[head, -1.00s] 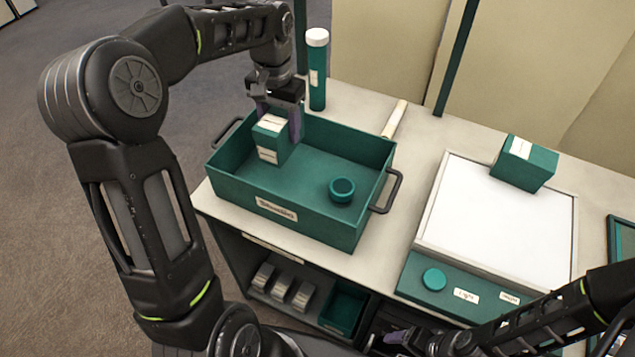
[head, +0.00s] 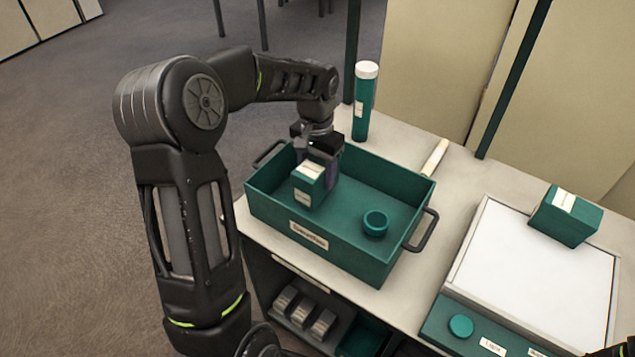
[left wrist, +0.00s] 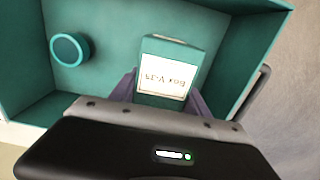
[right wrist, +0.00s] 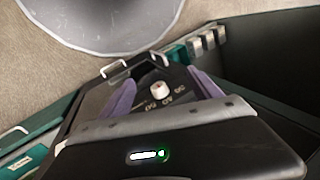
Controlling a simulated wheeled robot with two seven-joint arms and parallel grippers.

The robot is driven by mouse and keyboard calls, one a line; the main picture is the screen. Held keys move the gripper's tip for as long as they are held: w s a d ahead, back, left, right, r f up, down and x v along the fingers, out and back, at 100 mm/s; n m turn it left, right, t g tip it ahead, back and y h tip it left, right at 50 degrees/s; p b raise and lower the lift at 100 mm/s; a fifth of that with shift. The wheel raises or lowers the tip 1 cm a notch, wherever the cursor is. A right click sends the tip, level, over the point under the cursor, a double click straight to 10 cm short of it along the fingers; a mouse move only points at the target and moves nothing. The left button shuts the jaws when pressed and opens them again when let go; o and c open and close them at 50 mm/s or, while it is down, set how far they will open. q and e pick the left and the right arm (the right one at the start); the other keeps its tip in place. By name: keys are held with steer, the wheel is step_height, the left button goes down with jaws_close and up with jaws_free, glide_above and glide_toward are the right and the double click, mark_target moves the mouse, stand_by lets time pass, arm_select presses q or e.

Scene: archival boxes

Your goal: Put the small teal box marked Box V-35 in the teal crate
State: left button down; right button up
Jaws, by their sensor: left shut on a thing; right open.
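The teal crate (head: 352,253) stands on the counter with its label facing front. My left gripper (head: 319,170) reaches down into its left part, shut on a small teal box (head: 308,188) with a white label. The box is inside the crate walls; I cannot tell if it touches the floor. In the left wrist view the held box (left wrist: 178,52) shows an upside-down label starting "Box V-"; its digits are not clear. A second teal box with a white label (head: 572,220) sits on the light panel's back edge. My right gripper (right wrist: 162,88) is open and empty.
A round teal container (head: 375,222) lies in the crate's right part. A teal tube with a white cap (head: 364,100) stands behind the crate, beside a pale roll (head: 434,158). The light panel (head: 535,275) is at right. A dark device with a dial (right wrist: 160,90) is below my right gripper.

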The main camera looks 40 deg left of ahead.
arm_select(q)
steer(key=shift+f, duration=1.85)
steer(key=shift+f, duration=0.15)
steer(key=c, duration=0.5)
jaws_free()
step_height(320, 180, up, 12)
steer(key=shift+r, duration=0.2)
